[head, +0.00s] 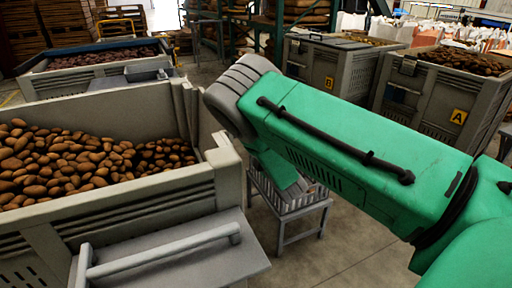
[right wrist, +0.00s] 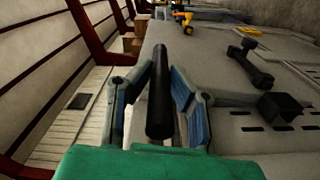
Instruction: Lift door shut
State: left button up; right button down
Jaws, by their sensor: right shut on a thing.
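In the head view, a grey panel (head: 225,258) with a long grey bar handle (head: 165,250) juts out at the front of a potato bin, sloping toward me. It looks like the door, lying open. My right arm crosses from the right edge and bends down behind itself; its gripper is hidden there. In the right wrist view, my right gripper (right wrist: 158,72) has its two blue-lined fingers on either side of a dark round bar (right wrist: 160,100) and is shut on it. I cannot tell what the bar is fixed to. My left gripper is out of view.
The near bin (head: 110,197) holds many brown potatoes. Another potato bin (head: 60,84) stands behind it. Bins marked B (head: 318,62) and A (head: 425,98) stand at the back right. A small slatted stand (head: 300,205) is under my arm. Some floor (head: 350,250) is clear.

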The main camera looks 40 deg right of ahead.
jog(key=shift+a, duration=0.1)
jog(key=c, duration=1.5)
grip_release()
jog(key=shift+f, duration=0.1)
jog(key=shift+s, duration=0.1)
